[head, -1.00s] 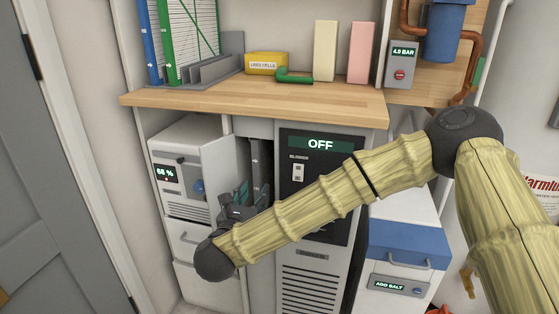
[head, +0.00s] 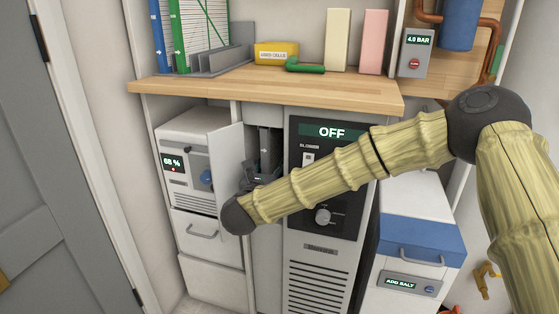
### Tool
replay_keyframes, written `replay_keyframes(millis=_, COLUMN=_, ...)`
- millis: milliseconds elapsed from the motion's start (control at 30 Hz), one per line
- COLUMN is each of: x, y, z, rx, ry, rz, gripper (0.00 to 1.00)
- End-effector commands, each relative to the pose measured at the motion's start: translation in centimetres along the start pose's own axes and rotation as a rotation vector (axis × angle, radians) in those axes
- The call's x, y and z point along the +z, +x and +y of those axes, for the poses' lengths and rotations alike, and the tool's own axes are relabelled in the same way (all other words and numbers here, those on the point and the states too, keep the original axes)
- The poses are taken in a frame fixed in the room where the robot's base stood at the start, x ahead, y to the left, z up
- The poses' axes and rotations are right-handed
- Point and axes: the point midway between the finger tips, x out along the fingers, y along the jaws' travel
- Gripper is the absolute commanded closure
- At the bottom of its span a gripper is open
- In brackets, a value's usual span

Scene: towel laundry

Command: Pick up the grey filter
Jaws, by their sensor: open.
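The grey filter appears to be one of the dark grey upright panels (head: 266,143) inside a narrow compartment left of the blower unit. My gripper (head: 263,168) is in front of that compartment, at the lower part of the panels. Its fingers reach into the opening and are open. My wrist and forearm hide the bottom of the compartment and part of the gripper. I cannot tell whether the fingers touch or straddle a panel.
A white open door (head: 226,165) stands close left of my gripper. The blower (head: 318,255), with an OFF display, is close right. A wooden counter (head: 260,94) overhangs above, carrying binders, a yellow box and a green pipe. A white cabinet with a 68 % display (head: 178,200) is further left.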

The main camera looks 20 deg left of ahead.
Motion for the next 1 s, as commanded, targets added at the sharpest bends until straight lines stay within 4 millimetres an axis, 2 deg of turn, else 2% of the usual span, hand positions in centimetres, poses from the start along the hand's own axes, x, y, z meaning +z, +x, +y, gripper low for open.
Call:
replay_keyframes(millis=100, x=0.0, y=0.79, z=0.03, rx=0.0, ry=0.0, rz=-0.001, gripper=0.57)
replay_keyframes(millis=367, x=0.08, y=0.9, z=0.09, rx=0.001, ry=0.0, rz=0.0, gripper=0.57)
replay_keyframes(millis=600, x=0.08, y=0.88, z=0.1, rx=0.002, ry=0.0, rz=0.0, gripper=1.0)
replay_keyframes(millis=1000, x=0.22, y=0.87, z=0.2, rx=0.002, ry=0.002, rz=0.0, gripper=1.0)
